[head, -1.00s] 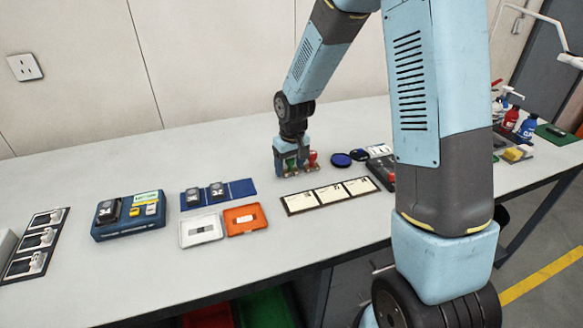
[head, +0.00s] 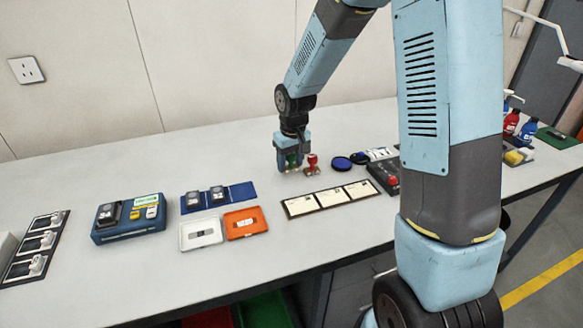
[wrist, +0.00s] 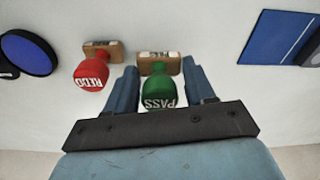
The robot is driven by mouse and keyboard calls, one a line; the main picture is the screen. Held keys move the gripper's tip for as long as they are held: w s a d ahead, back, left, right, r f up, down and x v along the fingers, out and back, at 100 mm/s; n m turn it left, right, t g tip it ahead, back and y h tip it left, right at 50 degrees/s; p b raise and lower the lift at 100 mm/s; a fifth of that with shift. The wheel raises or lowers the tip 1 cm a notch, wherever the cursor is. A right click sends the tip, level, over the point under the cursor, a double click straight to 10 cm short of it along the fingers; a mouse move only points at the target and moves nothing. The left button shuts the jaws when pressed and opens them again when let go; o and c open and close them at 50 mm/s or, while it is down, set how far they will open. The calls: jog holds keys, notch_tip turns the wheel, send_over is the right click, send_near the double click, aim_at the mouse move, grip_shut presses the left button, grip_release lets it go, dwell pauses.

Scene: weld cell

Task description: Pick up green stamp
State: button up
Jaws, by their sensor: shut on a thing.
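The green stamp (wrist: 158,92) has a round green handle with the word PASS and a wooden base. In the wrist view it stands between the two fingers of my gripper (wrist: 162,88). My gripper is shut on it. In the head view my gripper (head: 290,165) is low at the table, and the green stamp (head: 292,160) shows only partly between the fingers. I cannot tell whether its base touches the table. A red stamp (wrist: 91,72) marked REDO stands close beside it on the left in the wrist view; the red stamp (head: 312,164) is right of my gripper in the head view.
The white table (head: 130,275) also holds a strip of white cards (head: 331,197), a blue ink pad (head: 341,163), a dark box with a red knob (head: 384,176), an orange tray (head: 245,223) and a white tray (head: 201,233). Bare table lies left of my gripper.

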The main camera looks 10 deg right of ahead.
jog(key=s+d+r, duration=0.1)
jog(key=s+r, duration=0.9)
jog(key=s, duration=0.4)
jog(key=shift+d+r, duration=0.15)
jog(key=shift+r, duration=0.05)
jog(key=o, duration=0.5)
jog(key=c, duration=0.4)
jog(key=o, duration=0.3)
jog(key=shift+c, duration=1.1)
